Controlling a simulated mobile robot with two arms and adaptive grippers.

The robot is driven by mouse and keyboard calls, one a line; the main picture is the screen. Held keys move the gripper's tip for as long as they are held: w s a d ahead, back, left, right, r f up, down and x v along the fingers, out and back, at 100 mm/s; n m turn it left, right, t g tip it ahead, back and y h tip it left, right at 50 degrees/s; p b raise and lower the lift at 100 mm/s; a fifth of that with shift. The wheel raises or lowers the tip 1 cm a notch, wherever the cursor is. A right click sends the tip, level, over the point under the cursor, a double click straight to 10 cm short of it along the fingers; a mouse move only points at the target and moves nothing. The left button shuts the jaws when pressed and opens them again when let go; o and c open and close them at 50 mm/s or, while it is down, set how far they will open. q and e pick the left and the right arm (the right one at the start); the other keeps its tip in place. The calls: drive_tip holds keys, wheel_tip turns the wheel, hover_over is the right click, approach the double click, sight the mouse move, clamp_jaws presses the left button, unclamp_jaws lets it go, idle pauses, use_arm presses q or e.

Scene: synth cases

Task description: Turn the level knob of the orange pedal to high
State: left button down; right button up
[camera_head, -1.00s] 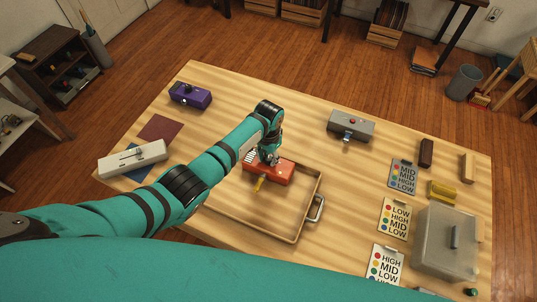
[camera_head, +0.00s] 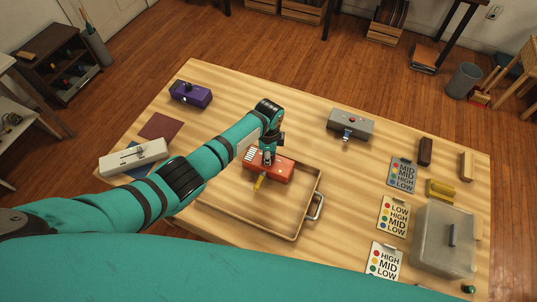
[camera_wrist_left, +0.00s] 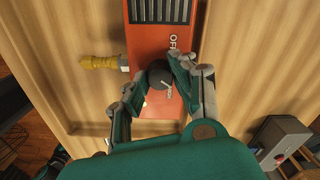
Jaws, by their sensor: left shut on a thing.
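The orange pedal (camera_head: 281,169) sits at the back part of a shallow wooden tray on the table, with a yellow plug (camera_head: 259,182) at its front side. My left gripper (camera_wrist_left: 156,82) is shut on this knob, one finger on each side. In the head view my left gripper (camera_head: 267,157) comes down onto the pedal and hides the knob. My right gripper is not in view.
The wooden tray (camera_head: 238,219) has a metal handle on its right. A grey pedal (camera_head: 350,124), purple pedal (camera_head: 190,94) and white device (camera_head: 133,158) stand around. Level cards (camera_head: 403,175) and a translucent bin (camera_head: 432,240) are on the right.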

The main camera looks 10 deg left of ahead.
use_arm(q)
drive_tip(key=m, duration=0.4)
drive_tip(key=shift+m, duration=0.4)
drive_tip(key=shift+b, duration=0.3)
drive_tip(key=c, duration=1.1)
unclamp_jaws()
drive_tip(key=shift+o, duration=0.2)
drive_tip(key=shift+r, duration=0.15)
wheel_tip(320, 180, up, 12)
